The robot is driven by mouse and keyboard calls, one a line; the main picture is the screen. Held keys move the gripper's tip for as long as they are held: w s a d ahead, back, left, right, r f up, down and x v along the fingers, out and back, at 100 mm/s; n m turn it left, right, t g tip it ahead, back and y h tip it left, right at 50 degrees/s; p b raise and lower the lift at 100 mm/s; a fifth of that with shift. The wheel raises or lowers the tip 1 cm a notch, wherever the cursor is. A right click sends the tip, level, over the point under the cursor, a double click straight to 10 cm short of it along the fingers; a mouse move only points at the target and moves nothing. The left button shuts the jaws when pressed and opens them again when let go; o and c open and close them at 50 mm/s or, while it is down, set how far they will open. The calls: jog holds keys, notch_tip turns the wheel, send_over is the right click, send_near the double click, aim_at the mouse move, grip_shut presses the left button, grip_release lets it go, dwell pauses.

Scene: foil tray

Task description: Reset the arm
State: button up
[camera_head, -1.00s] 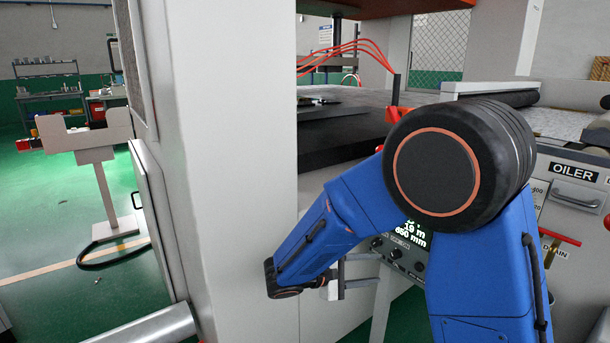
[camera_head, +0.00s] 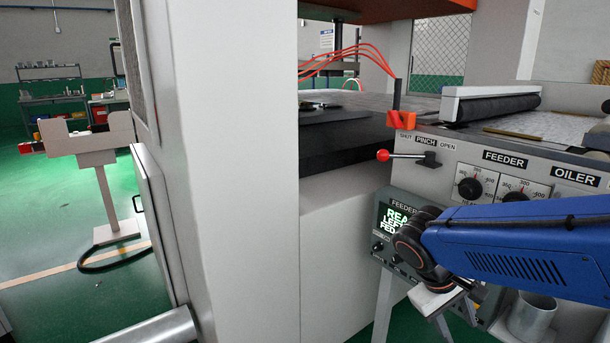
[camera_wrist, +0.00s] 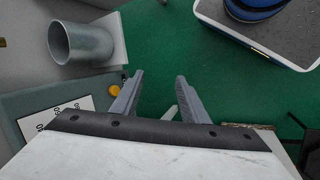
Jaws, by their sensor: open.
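My gripper (camera_wrist: 160,78) is open in the wrist view, with its two grey fingers apart and nothing between them. In the head view my blue arm comes in from the right edge and crosses in front of the machine. My gripper (camera_head: 456,310) hangs at its left end, low in front of the feeder display (camera_head: 398,222), and is partly hidden by my wrist. Green floor shows beyond the fingertips in the wrist view.
The feeder panel (camera_head: 462,156) has a red-knobbed lever (camera_head: 383,155) and dials. A metal cup (camera_head: 532,314) stands low at the right; the wrist view also shows the cup (camera_wrist: 85,42). A tall pale machine column (camera_head: 240,180) stands at centre left. Open green floor lies left.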

jog(key=s+a+r+m+t+y, duration=0.2)
jog(key=s+m+t+y, duration=0.1)
jog(key=s, duration=0.5)
jog(key=shift+s+a+r+t+y, duration=0.3)
jog(key=shift+t+y, duration=0.3)
jog(key=shift+y, duration=0.6)
dwell(2.1)
